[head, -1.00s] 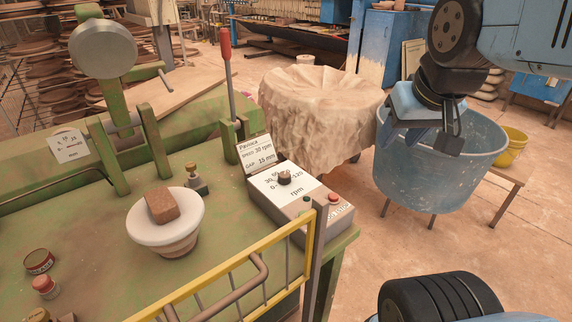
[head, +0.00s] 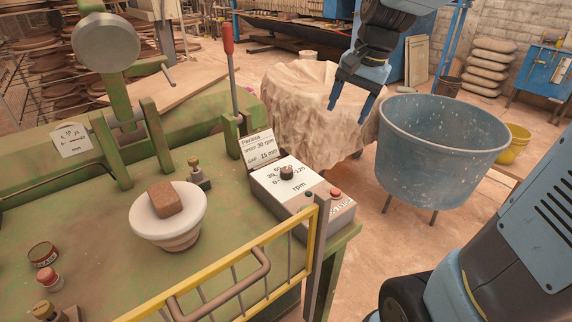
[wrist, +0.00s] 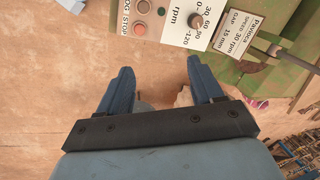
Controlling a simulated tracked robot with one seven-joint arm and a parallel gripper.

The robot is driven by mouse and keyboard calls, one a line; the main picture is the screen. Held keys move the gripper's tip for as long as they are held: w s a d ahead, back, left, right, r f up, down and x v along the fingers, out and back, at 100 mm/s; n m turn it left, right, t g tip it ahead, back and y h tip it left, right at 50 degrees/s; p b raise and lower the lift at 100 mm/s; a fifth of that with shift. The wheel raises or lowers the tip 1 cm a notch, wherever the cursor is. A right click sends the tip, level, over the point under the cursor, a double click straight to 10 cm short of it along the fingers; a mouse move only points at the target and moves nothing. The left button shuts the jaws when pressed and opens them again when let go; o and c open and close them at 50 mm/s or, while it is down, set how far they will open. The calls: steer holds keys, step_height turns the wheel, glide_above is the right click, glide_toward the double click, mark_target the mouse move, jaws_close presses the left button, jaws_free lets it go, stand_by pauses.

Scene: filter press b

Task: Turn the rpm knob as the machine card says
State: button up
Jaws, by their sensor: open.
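The rpm knob (head: 287,172) is a small dark knob on the white-topped control box (head: 296,190) at the right end of the green machine. Its dial carries numbers and "rpm"; the pointer's setting is too small to tell. It also shows near the top of the wrist view (wrist: 195,20). The machine card (head: 257,147) stands behind the box and reads Pavloca, speed 30 rpm, gap 15 mm. My gripper (head: 348,108) is open and empty, up and to the right of the box in the head view, apart from the knob. Its two blue fingers show in the wrist view (wrist: 160,75).
A yellow rail (head: 235,262) runs along the machine's front edge, close to the box. Red (head: 335,193) and green (head: 309,195) buttons sit beside the dial. A red-handled lever (head: 228,42) stands behind the card. A blue tub (head: 440,155) and a cloth-covered table (head: 310,110) stand to the right.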

steer(key=w+a+f+m+g+y, duration=0.1)
steer(key=w+a+f+m, duration=0.1)
steer(key=w+f, duration=0.15)
steer(key=w+a+f+m+g, duration=0.1)
steer(key=w+a+f, duration=0.1)
steer(key=w, duration=0.2)
steer(key=m+g, duration=0.2)
steer(key=m, duration=0.1)
glide_toward(287, 169)
steer(key=shift+y, duration=0.3)
steer(key=x, duration=0.8)
steer(key=shift+s+d+f, duration=0.1)
steer(key=shift+s+f, duration=0.05)
steer(key=shift+f, duration=0.3)
steer(key=shift+c, duration=0.4)
